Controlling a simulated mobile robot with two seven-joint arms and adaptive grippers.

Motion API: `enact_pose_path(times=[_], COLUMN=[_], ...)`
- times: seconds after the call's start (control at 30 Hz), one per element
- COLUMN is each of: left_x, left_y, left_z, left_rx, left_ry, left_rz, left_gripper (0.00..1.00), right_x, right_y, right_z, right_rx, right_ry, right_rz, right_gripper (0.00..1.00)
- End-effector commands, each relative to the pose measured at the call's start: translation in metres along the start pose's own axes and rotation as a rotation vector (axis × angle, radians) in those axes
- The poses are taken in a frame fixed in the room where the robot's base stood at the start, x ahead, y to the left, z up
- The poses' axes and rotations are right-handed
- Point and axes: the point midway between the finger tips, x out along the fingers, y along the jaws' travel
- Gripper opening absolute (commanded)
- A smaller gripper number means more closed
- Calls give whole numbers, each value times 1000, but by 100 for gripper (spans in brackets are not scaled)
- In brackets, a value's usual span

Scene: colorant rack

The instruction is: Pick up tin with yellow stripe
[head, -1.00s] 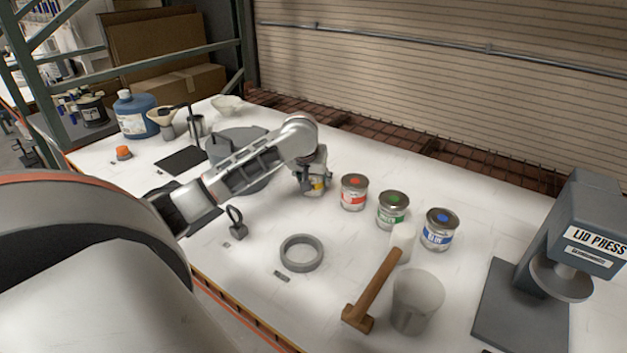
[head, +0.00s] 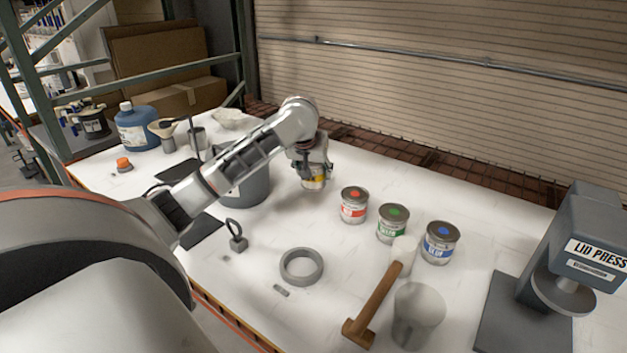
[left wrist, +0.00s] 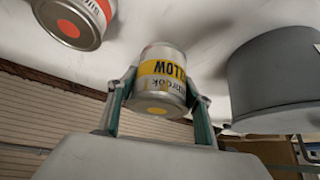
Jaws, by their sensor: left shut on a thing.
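The tin with the yellow stripe (head: 315,182) is between the fingers of my left gripper (head: 314,172) in the head view. In the left wrist view the tin (left wrist: 161,82) shows its yellow band with the word YELLOW and a yellow dot on its lid. Both fingers of the left gripper (left wrist: 160,100) press on its sides. The tin appears raised above the table, with my arm above it. My right gripper is not in view.
Red (head: 354,206), green (head: 392,224) and blue (head: 440,243) tins stand in a row to the right. A large grey bucket (head: 252,190) is close on the left. A grey ring (head: 301,267), a mallet (head: 372,305) and a lid press (head: 580,250) are nearer the front and right.

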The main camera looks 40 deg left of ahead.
Motion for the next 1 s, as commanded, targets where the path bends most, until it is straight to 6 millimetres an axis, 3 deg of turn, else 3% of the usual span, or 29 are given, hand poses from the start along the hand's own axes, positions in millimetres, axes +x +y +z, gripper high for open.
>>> enact_pose_path(times=[1.0], left_x=[-88], left_y=[0], left_z=[-57], left_rx=[-1], left_ry=[3], left_rz=[1], left_gripper=[7], right_x=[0], right_y=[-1], right_z=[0], right_rx=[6], right_ry=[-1], right_rz=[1], right_gripper=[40])
